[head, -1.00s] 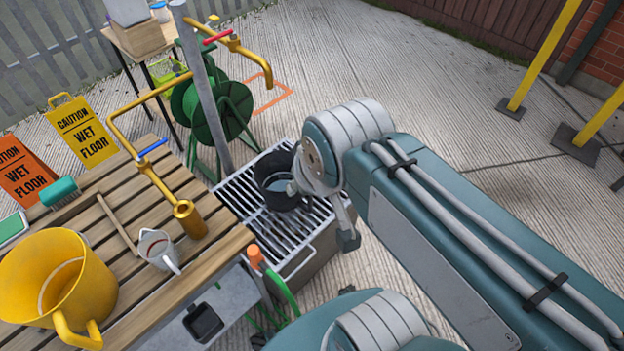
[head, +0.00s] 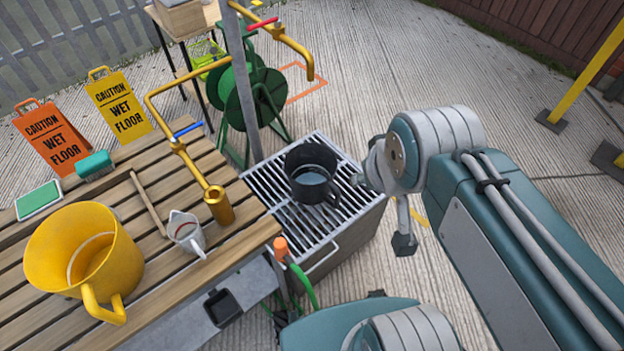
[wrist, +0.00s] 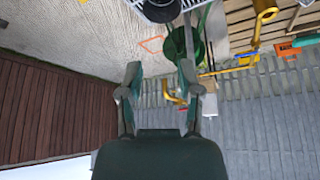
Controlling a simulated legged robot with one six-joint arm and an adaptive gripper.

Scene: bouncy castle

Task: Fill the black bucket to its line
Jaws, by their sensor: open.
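The black bucket (head: 299,161) stands upright on a metal grate, with clear water in it. I cannot make out its line or how the level compares with it. It is cut off at the top edge of the wrist view (wrist: 161,11). My gripper (wrist: 160,72) is open and empty, its two fingers apart in the wrist view. In the head view my arm is to the right of the bucket, apart from it, and hides most of the gripper.
The metal grate (head: 262,187) adjoins the bench (head: 165,268). A post with brass taps (head: 300,50) rises behind it. A green hose reel (head: 240,98), wet-floor signs (head: 120,105) and yellow posts (head: 575,60) stand around.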

